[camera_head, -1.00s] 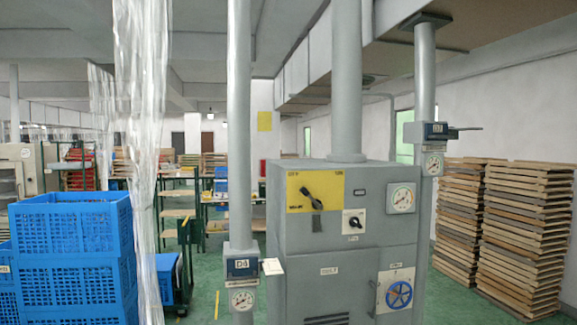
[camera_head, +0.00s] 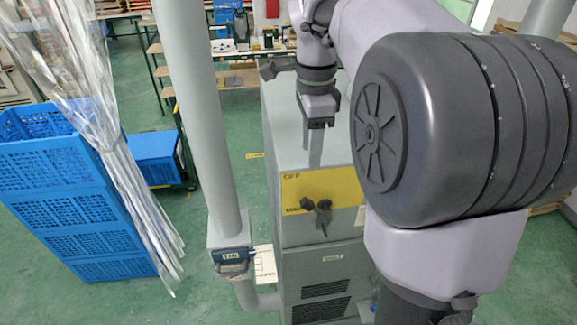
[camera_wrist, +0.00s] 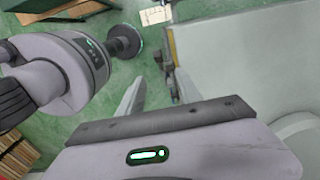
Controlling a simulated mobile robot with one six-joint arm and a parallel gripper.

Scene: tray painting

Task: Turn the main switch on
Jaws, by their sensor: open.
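The main switch (camera_head: 318,212) is a black rotary handle on a yellow plate (camera_head: 340,188) on the front of a grey cabinet (camera_head: 300,262). "OFF" is printed at the plate's upper left, and the handle hangs downward. My arm hides the plate's right end. My gripper (camera_head: 315,160) points down and appears above the switch in the head view; its distance from the cabinet is unclear. In the wrist view, my gripper (camera_wrist: 157,88) has two fingers apart with nothing held between them. Small dark parts beside the cabinet edge there are too small to identify surely.
A grey pipe (camera_head: 195,110) stands left of the cabinet, with a gauge box (camera_head: 231,255) and white tag (camera_head: 265,264). Blue crates (camera_head: 80,200) and a clear plastic curtain (camera_head: 125,180) are farther left. Green floor (camera_head: 235,150) is open behind the pipe.

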